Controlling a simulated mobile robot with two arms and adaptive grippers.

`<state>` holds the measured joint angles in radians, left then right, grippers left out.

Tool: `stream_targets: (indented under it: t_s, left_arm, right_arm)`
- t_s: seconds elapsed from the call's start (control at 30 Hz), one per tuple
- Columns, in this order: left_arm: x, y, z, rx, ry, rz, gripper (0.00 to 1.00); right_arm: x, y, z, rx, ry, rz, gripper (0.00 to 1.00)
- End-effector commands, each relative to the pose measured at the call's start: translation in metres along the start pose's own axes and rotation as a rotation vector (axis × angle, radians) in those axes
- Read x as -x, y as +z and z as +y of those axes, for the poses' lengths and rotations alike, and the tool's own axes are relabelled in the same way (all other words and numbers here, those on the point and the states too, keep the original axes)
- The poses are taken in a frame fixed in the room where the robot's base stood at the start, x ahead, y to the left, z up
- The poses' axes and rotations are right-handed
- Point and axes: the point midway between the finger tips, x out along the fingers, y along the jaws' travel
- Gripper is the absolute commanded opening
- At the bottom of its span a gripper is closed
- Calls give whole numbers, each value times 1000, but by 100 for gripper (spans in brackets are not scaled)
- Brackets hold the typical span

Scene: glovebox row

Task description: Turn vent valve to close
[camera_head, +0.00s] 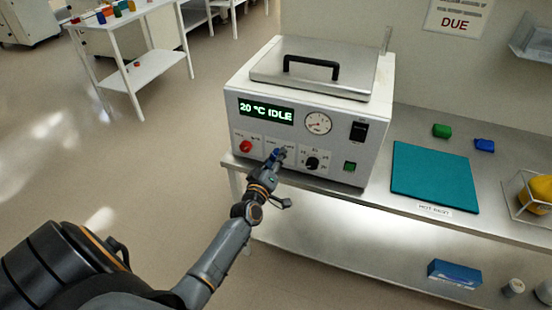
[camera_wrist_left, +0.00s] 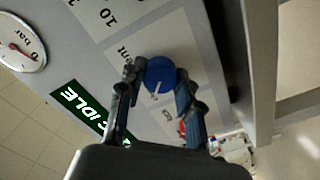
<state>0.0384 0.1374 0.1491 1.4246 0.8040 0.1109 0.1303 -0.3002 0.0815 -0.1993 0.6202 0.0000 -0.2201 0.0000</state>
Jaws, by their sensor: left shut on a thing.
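The vent valve is a round blue knob (camera_wrist_left: 160,72) with a short white pointer mark, on the grey front panel of the white bench unit (camera_head: 240,128). Part of a label ending in "ent" shows beside it in the left wrist view. My left gripper (camera_head: 276,158) is at the panel, below the display. In the left wrist view the fingers of my left gripper (camera_wrist_left: 158,92) are on either side of the knob and shut on it. The fingers mostly hide the knob in the head view. My right gripper is not in view.
The panel also has a red button (camera_head: 246,147), a display reading "20 °C IDLE" (camera_head: 266,110), a gauge (camera_head: 318,123), a black dial (camera_head: 312,163), a black switch (camera_head: 358,131) and a green button (camera_head: 349,166). A teal mat (camera_head: 434,177) lies right on the bench.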

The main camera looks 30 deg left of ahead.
Motion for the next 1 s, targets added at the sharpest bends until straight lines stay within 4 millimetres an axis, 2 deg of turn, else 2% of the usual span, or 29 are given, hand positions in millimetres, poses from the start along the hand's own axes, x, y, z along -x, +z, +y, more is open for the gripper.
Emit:
stream_targets:
  t_s: [0.23, 0.27, 0.33, 0.37, 0.73, 0.87, 1.0]
  left_arm:
    - [0, 1, -1, 3, -1, -2, 3]
    - [0, 1, -1, 3, -1, -2, 40]
    - [0, 1, 0, 2, -1, -2, 55]
    - [0, 1, 0, 2, -1, -2, 57]
    - [6, 1, 0, 0, -1, -1, 57]
    - [24, 2, -1, 1, -2, -3, 57]
    - [55, 2, -2, 1, -3, -4, 57]
  right_arm:
    - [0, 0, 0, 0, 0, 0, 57]
    - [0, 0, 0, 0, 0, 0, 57]
    - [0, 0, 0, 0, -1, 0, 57]
    - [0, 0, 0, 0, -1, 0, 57]
    - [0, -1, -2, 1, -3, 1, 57]
    - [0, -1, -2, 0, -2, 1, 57]
    - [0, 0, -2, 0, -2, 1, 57]
